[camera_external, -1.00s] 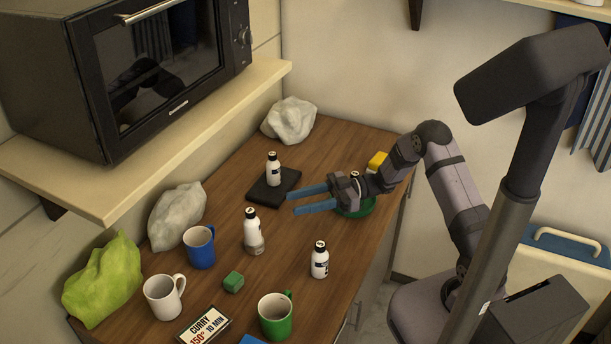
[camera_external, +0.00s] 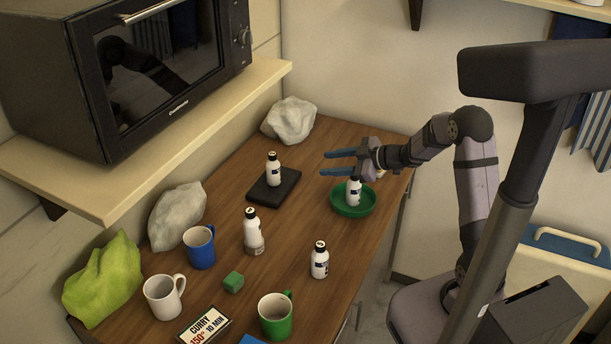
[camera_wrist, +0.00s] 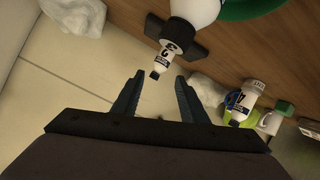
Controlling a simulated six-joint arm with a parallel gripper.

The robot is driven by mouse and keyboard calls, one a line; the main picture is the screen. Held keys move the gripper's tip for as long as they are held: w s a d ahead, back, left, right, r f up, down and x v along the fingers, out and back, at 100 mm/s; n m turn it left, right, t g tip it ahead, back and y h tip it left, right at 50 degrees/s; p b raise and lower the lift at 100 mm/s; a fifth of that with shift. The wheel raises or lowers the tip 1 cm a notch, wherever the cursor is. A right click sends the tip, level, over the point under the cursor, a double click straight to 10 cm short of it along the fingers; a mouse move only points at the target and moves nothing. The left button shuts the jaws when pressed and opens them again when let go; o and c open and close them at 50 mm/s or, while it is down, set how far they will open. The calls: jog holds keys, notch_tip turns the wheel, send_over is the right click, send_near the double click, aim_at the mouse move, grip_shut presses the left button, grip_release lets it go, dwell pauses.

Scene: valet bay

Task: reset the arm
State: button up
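My gripper (camera_external: 324,163) is open and empty. It is raised above the back right of the wooden counter (camera_external: 300,225), its blue fingers pointing left. In the wrist view my gripper (camera_wrist: 158,82) shows two parted fingers with nothing held between them; the tip of a white bottle (camera_wrist: 166,57) shows beyond them. A green bowl (camera_external: 352,210) sits below my gripper, with a white, dark-capped bottle (camera_external: 353,191) standing in it. My gripper is apart from both.
A black pad (camera_external: 283,188) bears another white bottle (camera_external: 273,168). More bottles, a blue mug (camera_external: 199,247), a white mug (camera_external: 165,299), a green mug (camera_external: 274,318) and a green cube (camera_external: 233,281) stand nearer. A microwave (camera_external: 150,75) sits on a shelf (camera_external: 190,135) at left.

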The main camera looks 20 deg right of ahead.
jog(key=d+r+m+t+h, duration=0.1)
jog(key=d+m+h, duration=0.3)
jog(key=d, duration=0.5)
jog(key=s+d+f+m+g+h, duration=0.2)
jog(key=s+d+f+m+h, duration=0.15)
jog(key=s+d+h, duration=0.3)
jog(key=s+a+f+m+g, duration=0.1)
jog(key=s+m+g, duration=0.1)
jog(key=s, duration=0.6)
jog(key=s+a+f+m+g, duration=0.1)
jog(key=s+f+m+g, duration=0.1)
jog(key=s, duration=0.7)
jog(key=s+a+f+m+g+y+p, duration=0.1)
jog(key=s+g, duration=0.3)
jog(key=s, duration=0.4)
jog(key=shift+s+a+f+m, duration=0.3)
jog(key=shift+a+f+m, duration=0.1)
jog(key=shift+f+m, duration=0.25)
